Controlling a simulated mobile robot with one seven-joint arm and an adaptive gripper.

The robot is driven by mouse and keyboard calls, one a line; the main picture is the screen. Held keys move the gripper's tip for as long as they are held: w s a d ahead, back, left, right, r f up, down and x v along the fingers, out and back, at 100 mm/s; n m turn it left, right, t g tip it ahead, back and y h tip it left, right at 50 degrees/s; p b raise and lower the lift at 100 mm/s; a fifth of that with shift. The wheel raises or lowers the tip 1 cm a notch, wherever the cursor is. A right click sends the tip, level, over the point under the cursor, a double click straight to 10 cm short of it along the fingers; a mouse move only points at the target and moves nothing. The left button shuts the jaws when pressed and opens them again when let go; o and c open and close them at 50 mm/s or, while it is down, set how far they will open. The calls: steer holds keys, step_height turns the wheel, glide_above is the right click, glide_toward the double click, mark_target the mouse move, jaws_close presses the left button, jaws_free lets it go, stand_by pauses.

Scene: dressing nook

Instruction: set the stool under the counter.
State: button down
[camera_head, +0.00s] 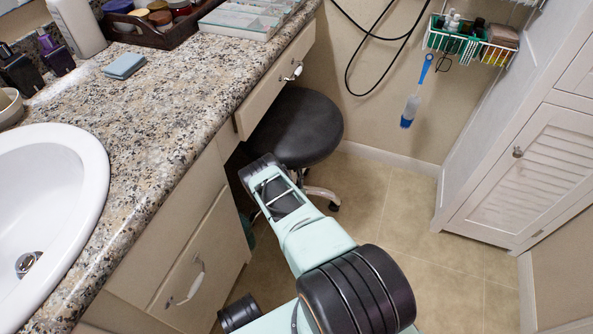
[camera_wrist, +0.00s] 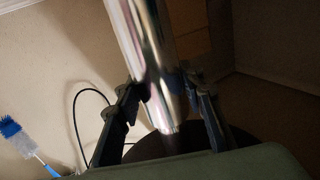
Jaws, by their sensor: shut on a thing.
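The stool has a round black seat (camera_head: 305,125) and a chrome foot (camera_head: 322,194) on the tiled floor. It stands upright at the opening below the counter's drawer, its left side overlapped by the drawer front, so it seems partly under. The counter (camera_head: 165,110) has a speckled granite top. In the wrist view the stool's chrome post (camera_wrist: 150,50) runs between the fingers of my gripper (camera_wrist: 163,88), which is shut on it. In the head view my arm reaches down toward the stool's near side, and the fingers are hidden.
A drawer (camera_head: 275,80) with a handle hangs over the opening. A cabinet with a lower drawer (camera_head: 200,255) borders it on the near side. A white louvred cabinet (camera_head: 530,175) stands at right. Black cables (camera_head: 375,35) and a wire rack (camera_head: 470,45) hang on the wall. Floor right of the stool is clear.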

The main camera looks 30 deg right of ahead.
steer(key=w+a, duration=0.8)
steer(key=w, duration=0.1)
steer(key=shift+w, duration=0.2)
steer(key=c, duration=1.3)
jaws_free()
steer(key=shift+o, duration=0.2)
steer(key=shift+s, duration=0.15)
steer(key=v, duration=1.1)
steer(key=shift+s, duration=0.4)
steer(key=shift+a, duration=0.1)
